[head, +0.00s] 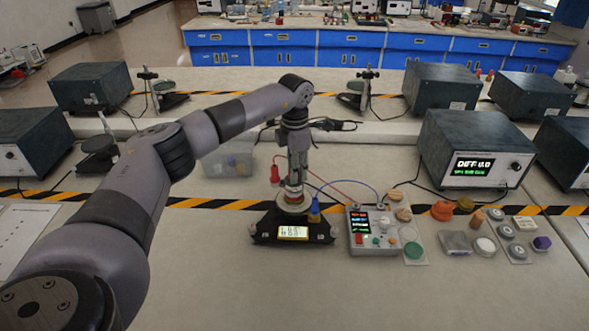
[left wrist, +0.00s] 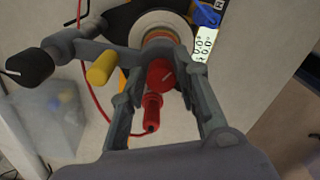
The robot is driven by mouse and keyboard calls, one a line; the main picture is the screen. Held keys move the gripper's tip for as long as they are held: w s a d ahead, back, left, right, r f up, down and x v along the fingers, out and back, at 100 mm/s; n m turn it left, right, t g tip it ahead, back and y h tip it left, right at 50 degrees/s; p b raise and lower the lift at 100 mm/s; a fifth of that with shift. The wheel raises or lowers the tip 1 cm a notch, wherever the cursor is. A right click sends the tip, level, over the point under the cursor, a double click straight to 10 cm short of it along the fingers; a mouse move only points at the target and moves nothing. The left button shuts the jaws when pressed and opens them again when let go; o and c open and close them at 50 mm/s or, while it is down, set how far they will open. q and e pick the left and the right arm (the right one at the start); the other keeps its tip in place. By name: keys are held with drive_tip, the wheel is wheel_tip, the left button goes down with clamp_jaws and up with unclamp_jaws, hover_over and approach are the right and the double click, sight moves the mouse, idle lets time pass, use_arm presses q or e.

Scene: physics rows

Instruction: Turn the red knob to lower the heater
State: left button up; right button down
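The red knob (left wrist: 160,73) shows in the left wrist view, between the fingers of my left gripper (left wrist: 162,82). The fingers are spread, one on each side of it; I cannot tell whether either touches it. A red plug (left wrist: 152,108) with a red wire lies just below the knob in that view. In the head view, my left gripper (head: 297,172) points down over a black-based device with a lit display (head: 293,233). The gripper hides the device's upper part, and I cannot make out the red knob there. My right gripper is not in view.
A yellow knob (left wrist: 102,68) and a black knob (left wrist: 30,67) stand left of the red knob. A control box (head: 373,230) wired to the device stands at its right, with several small parts beyond. A clear bin (head: 228,160) stands behind left.

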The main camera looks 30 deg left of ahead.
use_arm(q)
drive_tip(key=shift+o, duration=1.3)
wheel_tip(320, 180, up, 12)
drive_tip(key=shift+f, duration=0.1)
